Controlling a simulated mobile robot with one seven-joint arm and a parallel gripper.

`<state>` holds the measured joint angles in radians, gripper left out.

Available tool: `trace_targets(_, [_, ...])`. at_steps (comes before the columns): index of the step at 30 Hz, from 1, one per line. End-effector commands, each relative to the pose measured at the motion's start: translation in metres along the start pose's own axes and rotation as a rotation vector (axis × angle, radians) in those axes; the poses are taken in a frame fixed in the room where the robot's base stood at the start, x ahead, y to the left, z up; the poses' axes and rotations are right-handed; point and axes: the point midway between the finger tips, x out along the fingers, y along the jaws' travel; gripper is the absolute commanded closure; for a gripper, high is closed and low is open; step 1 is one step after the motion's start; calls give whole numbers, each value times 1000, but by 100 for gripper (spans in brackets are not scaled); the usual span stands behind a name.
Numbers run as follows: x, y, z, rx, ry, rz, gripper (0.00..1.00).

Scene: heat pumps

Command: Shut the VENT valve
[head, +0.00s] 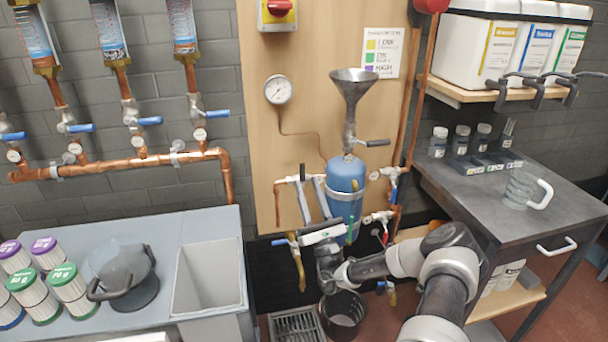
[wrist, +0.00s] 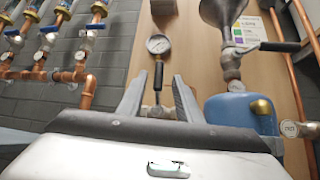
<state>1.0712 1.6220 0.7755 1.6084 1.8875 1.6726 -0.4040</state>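Several small valves surround the blue tank (head: 345,178). Their round tags are too small to read surely, so I cannot tell which is VENT. A valve with a dark upright handle (wrist: 158,76) is left of the tank; the same handle (head: 302,171) shows in the head view. My gripper (head: 309,181) is open, its fingers pointing up at this valve. In the wrist view my gripper (wrist: 158,86) has one finger either side of the valve body, with visible gaps and nothing held. Another tagged valve (wrist: 289,129) is right of the tank, partly cut off.
A steel funnel (head: 352,85) with a dark-handled valve stands above the tank. A pressure gauge (head: 278,90) is on the wooden panel (head: 262,140). A blue-handled valve (head: 283,241) is at lower left, and a red-handled one (head: 381,219) at right. A grey workbench (head: 490,185) stands right.

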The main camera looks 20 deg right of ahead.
Motion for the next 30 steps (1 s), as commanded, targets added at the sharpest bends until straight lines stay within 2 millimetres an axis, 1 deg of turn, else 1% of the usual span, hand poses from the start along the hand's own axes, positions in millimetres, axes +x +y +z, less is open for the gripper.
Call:
trace_targets(1, [-14, -1, 0, 1, 3, -4, 68])
trace_targets(9, [-78, -1, 0, 1, 2, -4, 68])
trace_targets(12, [-96, 0, 0, 1, 1, -3, 68])
trace_targets(15, [-109, 0, 0, 0, 0, -3, 68])
trace_targets(18, [-116, -1, 0, -1, 0, -2, 68])
trace_targets(21, [-119, 0, 0, 0, -1, -1, 68])
trace_targets(30, [-119, 0, 0, 0, -1, -1, 68])
